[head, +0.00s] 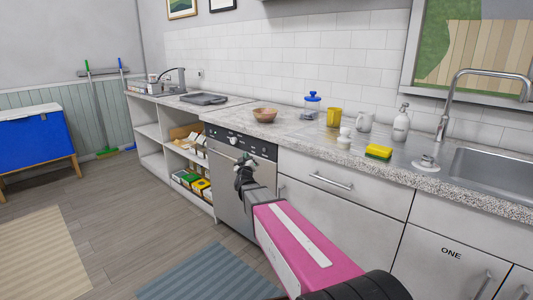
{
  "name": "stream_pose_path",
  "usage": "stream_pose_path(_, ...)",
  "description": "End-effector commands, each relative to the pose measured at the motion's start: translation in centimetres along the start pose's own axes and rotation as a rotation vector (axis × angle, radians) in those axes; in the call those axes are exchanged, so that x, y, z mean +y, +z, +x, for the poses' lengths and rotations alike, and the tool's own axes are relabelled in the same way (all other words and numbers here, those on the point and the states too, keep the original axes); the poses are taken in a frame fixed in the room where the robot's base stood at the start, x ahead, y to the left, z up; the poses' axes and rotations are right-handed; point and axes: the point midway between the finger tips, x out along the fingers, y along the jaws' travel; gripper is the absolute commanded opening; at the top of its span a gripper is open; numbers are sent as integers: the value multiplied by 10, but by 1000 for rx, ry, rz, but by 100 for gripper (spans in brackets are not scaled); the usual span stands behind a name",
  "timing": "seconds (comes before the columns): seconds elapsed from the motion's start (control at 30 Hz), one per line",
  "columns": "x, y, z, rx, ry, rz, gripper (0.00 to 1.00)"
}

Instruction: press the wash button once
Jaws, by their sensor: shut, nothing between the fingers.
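A steel-fronted appliance (229,190) stands under the counter, left of the white drawer. Its black control panel (258,146) runs along the top of its front and carries knobs and small buttons. The labels are too small to read, so I cannot tell which one is the wash button. My gripper (243,162) is shut and empty in front of the appliance, just below the middle of the panel. It covers part of the front, and I cannot tell whether it touches it.
On the counter (290,131) stand a bowl (265,115), a blue-lidded jar (312,105), a yellow mug (334,117), a soap bottle (401,124), a sponge (378,152) and a sink (490,170). Open shelves (150,130) stand left. A blue-grey rug (210,276) lies on the floor.

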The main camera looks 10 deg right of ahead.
Motion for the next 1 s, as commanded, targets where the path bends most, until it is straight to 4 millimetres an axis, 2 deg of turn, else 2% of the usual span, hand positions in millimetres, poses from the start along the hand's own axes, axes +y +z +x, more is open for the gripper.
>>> stream_pose_path(0.47, 3, 4, 6, 0, 1, 0, 0)
stream_pose_path(1.0, 35, 37, 50, -1, 0, -1, 0)
